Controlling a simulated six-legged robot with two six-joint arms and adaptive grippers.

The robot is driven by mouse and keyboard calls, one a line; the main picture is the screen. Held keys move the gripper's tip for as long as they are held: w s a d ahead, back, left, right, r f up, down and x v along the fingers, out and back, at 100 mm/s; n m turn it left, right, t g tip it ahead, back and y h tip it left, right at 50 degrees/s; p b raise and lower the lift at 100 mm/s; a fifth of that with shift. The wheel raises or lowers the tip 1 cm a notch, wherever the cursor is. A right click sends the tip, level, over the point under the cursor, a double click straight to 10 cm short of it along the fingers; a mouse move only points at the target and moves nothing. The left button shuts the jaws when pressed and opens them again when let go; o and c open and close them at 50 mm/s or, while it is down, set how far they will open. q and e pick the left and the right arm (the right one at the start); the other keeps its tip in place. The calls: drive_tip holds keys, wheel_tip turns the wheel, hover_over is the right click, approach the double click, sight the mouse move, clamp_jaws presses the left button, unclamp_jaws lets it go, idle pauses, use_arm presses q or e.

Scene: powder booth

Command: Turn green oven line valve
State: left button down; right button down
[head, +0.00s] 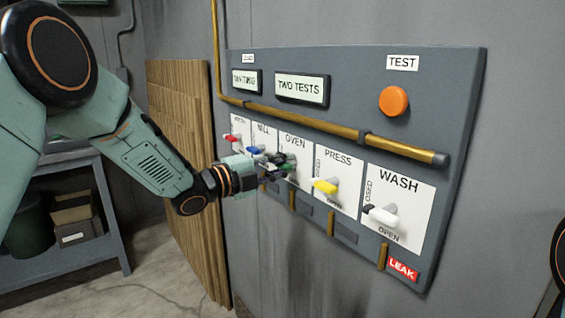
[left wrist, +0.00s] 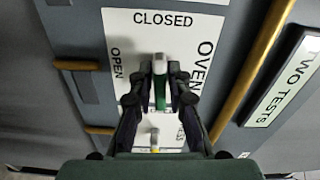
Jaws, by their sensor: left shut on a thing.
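The green oven valve handle (head: 288,168) sits on the white OVEN plate (head: 296,145) of the wall panel, largely hidden by my gripper in the head view. My left gripper (head: 272,164) reaches it from the left and is shut on it. In the left wrist view the green handle (left wrist: 160,92) shows between the two fingers of my left gripper (left wrist: 160,98). Its pale end points toward the CLOSED label, and the OPEN label is off to the left. My right gripper is not in view.
Red (head: 231,137), blue (head: 255,150), yellow (head: 325,186) and white (head: 381,215) handles sit close on either side. A brass pipe (head: 330,126) runs above them. An orange TEST button (head: 394,101) is at upper right. Wooden boards (head: 180,150) stand left of the panel.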

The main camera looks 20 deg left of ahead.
use_arm(q)
drive_tip(key=n+p, duration=0.3)
drive_tip(key=n, duration=0.1)
drive_tip(key=shift+r, duration=0.1)
drive_tip(key=n+p, duration=0.3)
drive_tip(key=n, duration=0.1)
drive_tip(key=shift+n+p, duration=0.4)
drive_tip(key=n+p, duration=0.2)
drive_tip(key=n, duration=0.2)
drive_tip(key=shift+p, duration=0.35)
drive_tip(key=shift+n+p, duration=0.8)
drive_tip(key=shift+n, duration=1.2)
drive_tip(key=shift+f, duration=0.2)
drive_tip(key=c, duration=1.4)
unclamp_jaws()
drive_tip(key=shift+r, duration=0.1)
